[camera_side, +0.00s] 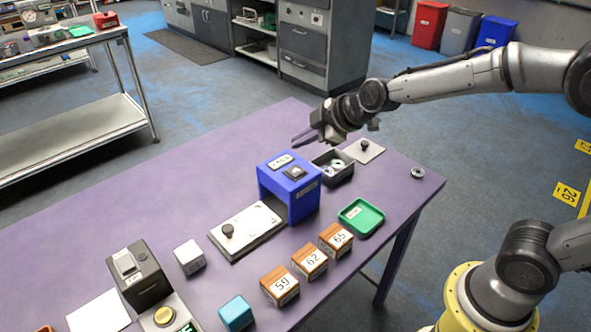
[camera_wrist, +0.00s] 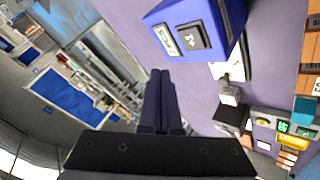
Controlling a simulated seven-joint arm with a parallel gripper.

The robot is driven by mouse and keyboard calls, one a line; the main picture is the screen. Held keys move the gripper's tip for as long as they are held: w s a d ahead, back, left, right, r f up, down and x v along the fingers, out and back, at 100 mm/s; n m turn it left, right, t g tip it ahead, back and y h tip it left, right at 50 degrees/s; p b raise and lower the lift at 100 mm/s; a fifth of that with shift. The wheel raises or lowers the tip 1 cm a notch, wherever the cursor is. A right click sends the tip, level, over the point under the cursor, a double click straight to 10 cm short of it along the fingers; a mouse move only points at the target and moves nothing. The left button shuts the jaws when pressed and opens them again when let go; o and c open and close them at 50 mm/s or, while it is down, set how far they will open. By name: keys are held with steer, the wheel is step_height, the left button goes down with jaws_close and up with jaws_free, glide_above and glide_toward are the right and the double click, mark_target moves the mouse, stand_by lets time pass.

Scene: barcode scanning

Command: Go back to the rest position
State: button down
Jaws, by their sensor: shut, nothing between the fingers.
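My gripper (camera_side: 303,137) is in the air above the far right part of the purple table (camera_side: 118,223), beyond and above the blue scanner box (camera_side: 289,180). Its two fingers are together with nothing between them. In the wrist view the dark fingers (camera_wrist: 160,100) point up the picture, and the blue box (camera_wrist: 195,35) is just to their right. My arm reaches in from the right. A gap of air shows between my gripper and the table things.
A dark tray with small parts (camera_side: 333,168), a green tray (camera_side: 361,217) and wooden blocks 59, 62 and 65 (camera_side: 309,262) stand around the scanner box. A black device (camera_side: 137,274), a white cube (camera_side: 189,257) and a teal cube (camera_side: 235,313) are nearer. The table's left-middle is clear.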

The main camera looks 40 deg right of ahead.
steer(key=shift+d+r, duration=0.1)
steer(key=shift+r, duration=0.25)
steer(key=s+d+r+m+t, duration=0.1)
steer(key=s+r, duration=0.3)
steer(key=r, duration=0.3)
steer(key=s+d+r+m, duration=0.1)
steer(key=s+r, duration=0.4)
steer(key=r, duration=0.1)
steer(key=s+d+f+m+g+h, duration=0.1)
steer(key=s+f+m+g, duration=0.1)
steer(key=s, duration=0.8)
steer(key=s+d+f+m+g+h, duration=0.1)
steer(key=s+f+m, duration=0.4)
steer(key=s, duration=0.6)
steer(key=shift+d+m+g, duration=0.7)
steer(key=shift+d+m, duration=0.05)
steer(key=shift+m, duration=0.45)
